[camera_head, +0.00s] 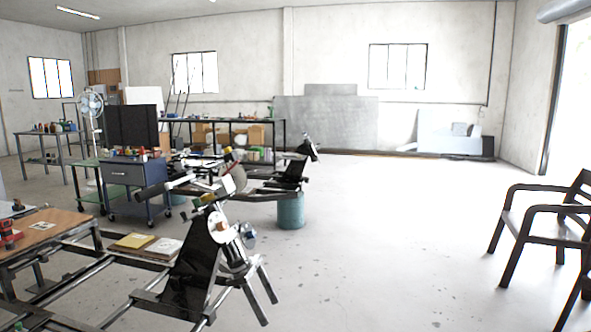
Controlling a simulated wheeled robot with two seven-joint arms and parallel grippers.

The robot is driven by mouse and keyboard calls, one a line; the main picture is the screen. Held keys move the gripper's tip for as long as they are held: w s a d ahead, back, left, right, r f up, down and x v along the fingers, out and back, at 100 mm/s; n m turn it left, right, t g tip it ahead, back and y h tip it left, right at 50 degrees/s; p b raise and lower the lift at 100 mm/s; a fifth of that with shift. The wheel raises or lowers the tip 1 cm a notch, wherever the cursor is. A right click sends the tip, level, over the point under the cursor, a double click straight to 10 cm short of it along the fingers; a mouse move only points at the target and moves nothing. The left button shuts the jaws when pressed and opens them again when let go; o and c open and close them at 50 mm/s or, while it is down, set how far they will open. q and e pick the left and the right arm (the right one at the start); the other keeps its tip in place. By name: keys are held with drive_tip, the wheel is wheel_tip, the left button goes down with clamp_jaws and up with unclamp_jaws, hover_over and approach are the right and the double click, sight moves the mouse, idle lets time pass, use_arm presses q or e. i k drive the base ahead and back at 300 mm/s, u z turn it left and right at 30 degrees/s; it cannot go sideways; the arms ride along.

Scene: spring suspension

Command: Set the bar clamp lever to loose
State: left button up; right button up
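A dark frame assembly (196,258) with long bars stands at the front left. Its upright black part carries pale round parts (219,228) and a light-coloured bar end at the top. I cannot make out a bar clamp or its lever for sure at this size. A second, similar dark assembly (291,176) stands farther back, near the middle. Neither of my grippers shows in the head view.
A wooden-topped table (52,232) with a red tool (8,236) is at the left. A blue-grey drawer cart (128,178) and a teal drum (291,212) stand behind. A black chair (535,232) is at the right. The floor between is clear.

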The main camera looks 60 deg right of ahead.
sight(235, 164)
drive_tip(key=z, duration=0.9)
drive_tip(key=k, duration=0.5)
drive_tip(key=z, duration=0.35)
drive_tip(key=i, duration=2.7)
drive_tip(key=z, duration=0.05)
